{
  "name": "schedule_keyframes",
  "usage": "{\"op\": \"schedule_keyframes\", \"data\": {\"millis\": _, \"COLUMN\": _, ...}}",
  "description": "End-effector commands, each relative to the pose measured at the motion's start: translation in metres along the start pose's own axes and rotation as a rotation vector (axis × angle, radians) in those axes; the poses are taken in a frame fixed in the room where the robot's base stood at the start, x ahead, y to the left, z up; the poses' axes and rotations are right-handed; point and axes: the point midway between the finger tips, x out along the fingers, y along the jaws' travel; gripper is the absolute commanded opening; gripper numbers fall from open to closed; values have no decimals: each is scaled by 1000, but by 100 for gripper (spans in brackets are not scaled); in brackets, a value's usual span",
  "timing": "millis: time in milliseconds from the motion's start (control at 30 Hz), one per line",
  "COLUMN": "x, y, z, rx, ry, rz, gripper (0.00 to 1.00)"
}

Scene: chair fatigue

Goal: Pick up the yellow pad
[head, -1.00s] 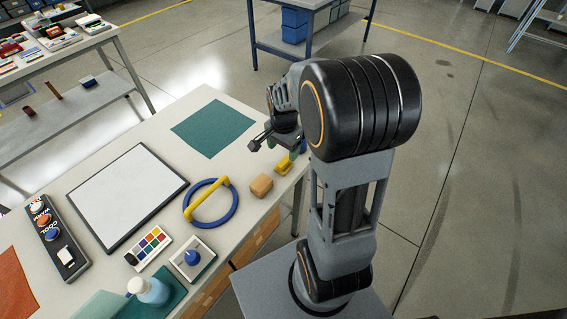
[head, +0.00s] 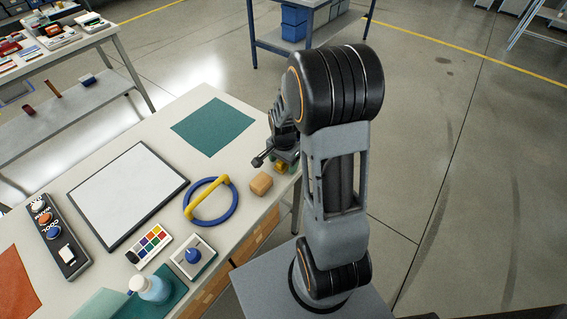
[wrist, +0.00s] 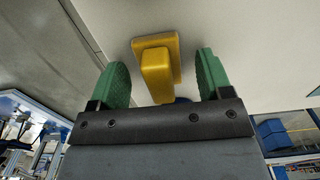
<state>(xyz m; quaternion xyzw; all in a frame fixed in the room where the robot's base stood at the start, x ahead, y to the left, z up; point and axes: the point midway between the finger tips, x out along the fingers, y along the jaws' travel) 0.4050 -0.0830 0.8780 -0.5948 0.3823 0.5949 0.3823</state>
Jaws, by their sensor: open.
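The yellow pad (head: 281,168) lies near the right edge of the table, to the right of a tan wooden block, partly hidden by my gripper. In the wrist view the yellow pad (wrist: 157,62) shows a flat base with a raised narrower part. My gripper (head: 280,162) is low over the pad at the table's right edge. In the wrist view my gripper (wrist: 163,82) is open, with one green finger on each side of the pad and a gap on both sides.
The tan block (head: 261,183) stands close to the left of the pad. A blue ring with a yellow bar (head: 231,213), a whiteboard (head: 128,193), a color palette (head: 149,246) and a blue-knobbed plate (head: 193,256) lie further left. The teal mat (head: 213,127) is bare.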

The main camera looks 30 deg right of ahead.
Motion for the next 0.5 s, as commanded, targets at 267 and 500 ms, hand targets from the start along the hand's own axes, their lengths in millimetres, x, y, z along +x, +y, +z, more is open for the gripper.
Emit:
{"op": "schedule_keyframes", "data": {"millis": 267, "x": 0, "y": 0, "z": 0, "rx": 0, "ry": 0, "rz": 0, "gripper": 49}}
{"op": "schedule_keyframes", "data": {"millis": 500, "x": 0, "y": 0, "z": 0, "rx": 0, "ry": 0, "rz": 0, "gripper": 26}}
